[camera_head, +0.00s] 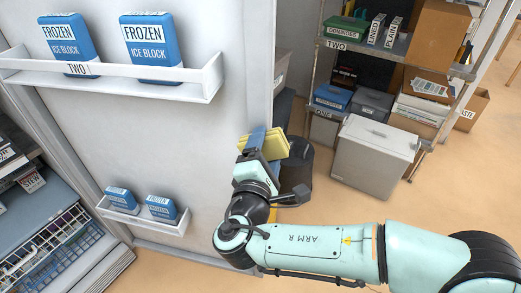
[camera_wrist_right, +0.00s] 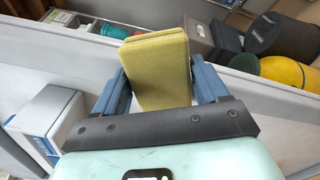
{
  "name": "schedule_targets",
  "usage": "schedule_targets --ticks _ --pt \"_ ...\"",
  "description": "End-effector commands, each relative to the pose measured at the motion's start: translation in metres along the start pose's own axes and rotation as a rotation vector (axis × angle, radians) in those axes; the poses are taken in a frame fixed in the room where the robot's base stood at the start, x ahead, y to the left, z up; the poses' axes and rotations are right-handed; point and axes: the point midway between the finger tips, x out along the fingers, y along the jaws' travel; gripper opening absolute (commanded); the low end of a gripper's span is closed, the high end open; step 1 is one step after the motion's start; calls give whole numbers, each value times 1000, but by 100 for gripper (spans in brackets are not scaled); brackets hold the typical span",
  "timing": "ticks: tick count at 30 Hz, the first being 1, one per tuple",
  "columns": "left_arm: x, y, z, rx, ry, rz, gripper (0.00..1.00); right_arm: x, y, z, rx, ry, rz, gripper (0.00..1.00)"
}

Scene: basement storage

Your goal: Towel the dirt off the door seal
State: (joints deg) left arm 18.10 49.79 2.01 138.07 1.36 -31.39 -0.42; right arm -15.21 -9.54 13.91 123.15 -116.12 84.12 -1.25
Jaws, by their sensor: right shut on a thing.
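My right gripper (camera_head: 262,146) is shut on a folded yellow towel (camera_head: 272,147) at the door's right edge. In the right wrist view the towel (camera_wrist_right: 157,70) stands between the two blue fingers of the gripper (camera_wrist_right: 160,82). The open white door (camera_head: 165,140) fills the left half of the head view. Its pale edge runs diagonally behind the towel in the right wrist view (camera_wrist_right: 255,95). I cannot tell whether the towel touches it. The seal is not clearly distinguishable, and I make out no dirt. My left gripper is not in view.
A door shelf (camera_head: 195,85) holds two blue ice blocks; a lower shelf (camera_head: 150,219) holds two smaller ones. A dark bin (camera_head: 297,165) stands just behind the gripper. A grey lidded box (camera_head: 372,158) stands before a loaded rack (camera_head: 410,48). The floor at right is clear.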

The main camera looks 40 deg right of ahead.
Motion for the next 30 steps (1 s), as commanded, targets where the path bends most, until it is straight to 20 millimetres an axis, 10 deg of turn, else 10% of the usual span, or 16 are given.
schedule_targets --ticks 30 --pt "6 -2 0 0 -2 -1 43 -60 0 1 -1 -4 -1 49"
